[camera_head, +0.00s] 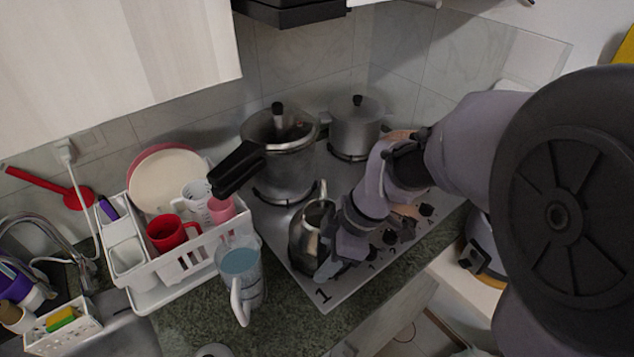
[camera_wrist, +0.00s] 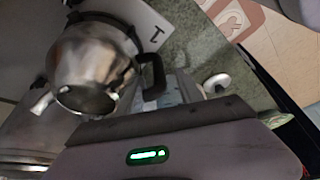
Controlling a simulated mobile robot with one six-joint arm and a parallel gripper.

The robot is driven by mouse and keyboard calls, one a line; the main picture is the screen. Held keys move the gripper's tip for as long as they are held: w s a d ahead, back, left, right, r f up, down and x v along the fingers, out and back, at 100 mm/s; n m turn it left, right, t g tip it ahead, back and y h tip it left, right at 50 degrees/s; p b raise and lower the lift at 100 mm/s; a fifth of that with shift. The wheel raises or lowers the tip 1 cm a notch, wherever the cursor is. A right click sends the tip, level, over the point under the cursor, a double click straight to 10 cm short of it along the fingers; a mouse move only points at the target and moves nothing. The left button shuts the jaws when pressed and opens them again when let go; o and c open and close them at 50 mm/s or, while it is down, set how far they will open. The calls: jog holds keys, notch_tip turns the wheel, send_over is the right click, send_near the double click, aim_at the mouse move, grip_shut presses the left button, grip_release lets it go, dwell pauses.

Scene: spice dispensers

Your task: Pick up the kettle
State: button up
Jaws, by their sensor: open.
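The kettle (camera_head: 308,228) is shiny steel and stands upright on the front left part of the hob. In the wrist view the kettle (camera_wrist: 92,60) fills the upper left, with its spout to the lower left and a black curved part, apparently its handle, at its right. My gripper (camera_head: 328,266) is open, low at the kettle's front right side. It covers part of the kettle in the head view. I cannot tell whether the fingers touch it; the fingertips are not clear in either view.
A large pressure cooker (camera_head: 283,160) and a smaller pot (camera_head: 356,126) stand behind the kettle. A clear jug (camera_head: 241,278) with a white handle stands left of it on the counter. A white dish rack (camera_head: 160,293) holds cups and plates. The front counter strip is mostly clear.

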jog(key=b+x, duration=0.2)
jog(key=x, duration=0.3)
jog(key=shift+d+f, duration=0.1)
jog(key=shift+f, duration=0.05)
grip_shut()
dwell(1.1)
